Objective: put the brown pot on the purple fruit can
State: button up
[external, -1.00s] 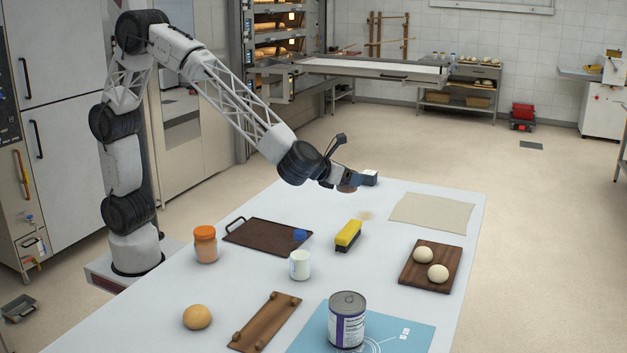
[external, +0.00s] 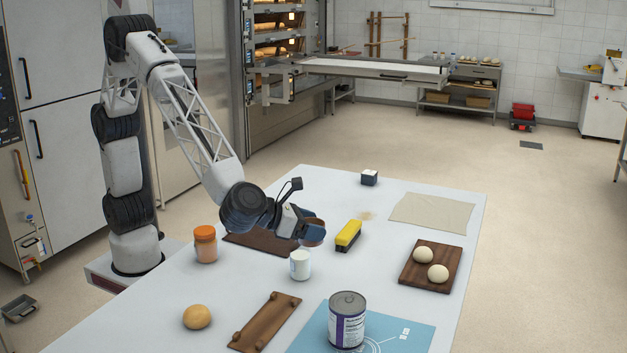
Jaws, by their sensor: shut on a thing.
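The purple fruit can (external: 347,322), a grey-topped tin with a purple and white label, stands upright on the blue mat at the table's front. My gripper (external: 309,229) is above the middle of the table, behind the white cup. It is shut on the brown pot (external: 314,236), which is small and partly hidden by the fingers. The pot is apart from the can, to its upper left in the picture.
A white cup (external: 300,265) and a yellow brush (external: 348,235) stand close to my gripper. A dark tray (external: 247,246) lies under my arm. An orange-lidded jar (external: 205,244), bun (external: 197,316), wooden board (external: 265,322) and dough board (external: 431,266) surround them. The blue mat (external: 408,337) extends around the can.

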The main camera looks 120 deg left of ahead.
jog(key=s+d+m, duration=0.1)
jog(key=d, duration=0.6)
jog(key=shift+s+d+f+t+h, duration=0.15)
jog(key=shift+d+f+t+h, duration=0.05)
jog(key=shift+f+t+h, duration=0.25)
send_over(348, 301)
jog(key=shift+f, duration=0.75)
jog(key=shift+f, duration=1.75)
jog(key=shift+f, duration=0.15)
jog(key=o, duration=1)
jog(key=shift+o, duration=0.2)
